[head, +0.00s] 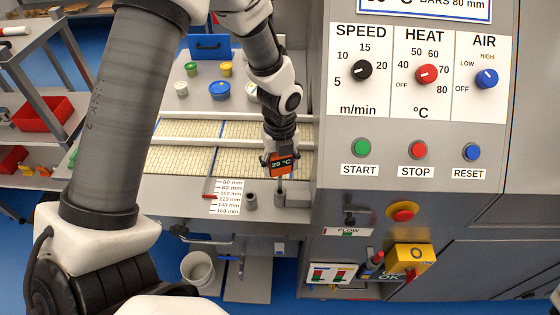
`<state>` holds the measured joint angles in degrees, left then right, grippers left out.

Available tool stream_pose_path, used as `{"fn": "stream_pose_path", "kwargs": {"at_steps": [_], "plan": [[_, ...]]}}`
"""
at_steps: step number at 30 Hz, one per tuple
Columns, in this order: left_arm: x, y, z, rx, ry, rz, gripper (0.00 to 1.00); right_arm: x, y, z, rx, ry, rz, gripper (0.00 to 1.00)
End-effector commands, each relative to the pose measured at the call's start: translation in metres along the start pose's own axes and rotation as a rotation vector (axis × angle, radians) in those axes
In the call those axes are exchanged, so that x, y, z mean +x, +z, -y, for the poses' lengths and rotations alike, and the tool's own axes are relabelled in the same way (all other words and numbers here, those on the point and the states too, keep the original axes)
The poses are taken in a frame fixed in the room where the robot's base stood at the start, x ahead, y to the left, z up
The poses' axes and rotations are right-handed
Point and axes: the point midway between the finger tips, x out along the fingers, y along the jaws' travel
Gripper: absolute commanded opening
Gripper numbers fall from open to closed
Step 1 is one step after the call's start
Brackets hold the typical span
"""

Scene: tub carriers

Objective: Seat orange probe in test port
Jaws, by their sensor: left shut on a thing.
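My left gripper (281,151) is shut on the orange probe (283,170), which has a dark display reading 20 °C. The probe is held upright above the grey ledge in front of the belt. Below it a grey upright post or socket (281,198) stands on the ledge. I cannot tell whether the probe's tip is inside it or just above it. A second short grey socket (251,202) stands to its left. Which one is the test port is not clear. My right gripper is not in view.
A white scale card (228,197) with a red pointer is left of the sockets. The control panel (420,75) rises close on the right. Several lidded tubs (220,90) stand behind the mesh belt (185,160). A white bucket (198,269) is below.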

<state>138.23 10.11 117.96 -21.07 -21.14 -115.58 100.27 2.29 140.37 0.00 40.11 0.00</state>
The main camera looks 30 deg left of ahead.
Motion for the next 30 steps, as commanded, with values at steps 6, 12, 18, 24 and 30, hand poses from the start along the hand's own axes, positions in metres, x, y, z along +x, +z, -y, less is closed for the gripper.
{"fn": "stream_pose_path", "kwargs": {"at_steps": [6,12,18,24,30], "plan": [[0.000,0.000,0.000,0.000,0.000,0.000,0.21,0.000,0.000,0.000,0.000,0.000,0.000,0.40],[0.004,0.000,0.000,0.000,0.000,0.000,0.21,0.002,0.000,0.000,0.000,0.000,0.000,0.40],[0.009,0.000,0.000,-0.001,0.000,0.000,0.21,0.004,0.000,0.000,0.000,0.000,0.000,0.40],[0.013,0.000,0.000,-0.001,0.000,0.000,0.21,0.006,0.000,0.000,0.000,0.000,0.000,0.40],[0.019,0.000,0.000,-0.001,0.000,0.000,0.21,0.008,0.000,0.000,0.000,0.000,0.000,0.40]]}}
